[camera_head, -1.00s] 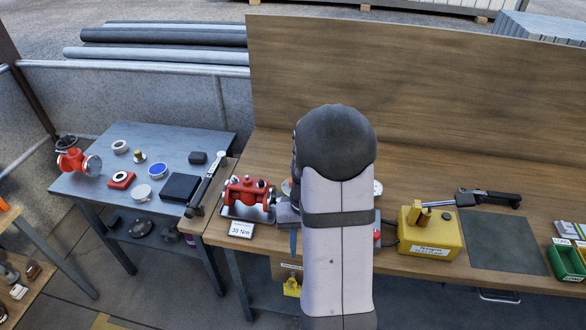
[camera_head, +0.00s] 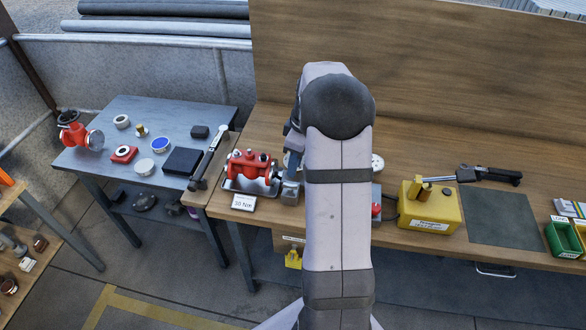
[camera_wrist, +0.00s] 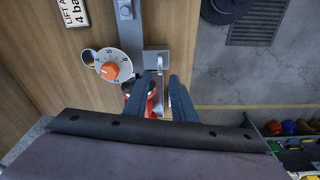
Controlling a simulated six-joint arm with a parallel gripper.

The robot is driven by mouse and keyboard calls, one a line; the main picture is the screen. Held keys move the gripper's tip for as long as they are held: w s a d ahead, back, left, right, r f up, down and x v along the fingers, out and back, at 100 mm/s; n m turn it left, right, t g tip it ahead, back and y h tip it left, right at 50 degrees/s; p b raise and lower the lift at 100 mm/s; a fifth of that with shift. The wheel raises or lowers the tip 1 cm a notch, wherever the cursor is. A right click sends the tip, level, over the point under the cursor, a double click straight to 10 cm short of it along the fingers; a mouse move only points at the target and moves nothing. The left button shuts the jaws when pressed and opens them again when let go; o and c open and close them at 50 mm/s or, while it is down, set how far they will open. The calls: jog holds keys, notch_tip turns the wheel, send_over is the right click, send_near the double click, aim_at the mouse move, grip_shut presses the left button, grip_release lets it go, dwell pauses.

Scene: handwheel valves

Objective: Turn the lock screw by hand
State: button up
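In the wrist view my gripper (camera_wrist: 160,80) shows two dark blue-grey fingers standing apart, with a gap between them. A grey metal block (camera_wrist: 155,60) with a narrow silver bar lies at and between the fingertips; I see no clear grip on it. A red part (camera_wrist: 151,104) shows partly behind the left finger. Left of it is a white numbered dial with an orange knob (camera_wrist: 111,70). I cannot tell which piece is the lock screw.
A red valve body (camera_head: 252,168) stands on the wooden bench beside a "30 Nm" label (camera_head: 243,203). A yellow box (camera_head: 430,207) and a dark mat (camera_head: 497,217) are to the right. A grey side table (camera_head: 222,107) with several parts stands left.

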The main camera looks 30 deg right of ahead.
aim_at(290, 185)
jog(key=shift+w+a+f+b, duration=0.1)
jog(key=shift+w+f+b, duration=0.05)
jog(key=shift+f+b, duration=1)
jog(key=shift+w+a+f+b, duration=0.2)
jog(key=shift+f+b, duration=0.5)
jog(key=shift+f, duration=0.7)
jog(key=shift+w+a+f+b, duration=0.1)
jog(key=shift+w+f+b, duration=0.05)
jog(key=shift+f+b, duration=1)
jog(key=shift+f, duration=0.25)
jog(key=shift+c, duration=0.4)
grip_shut()
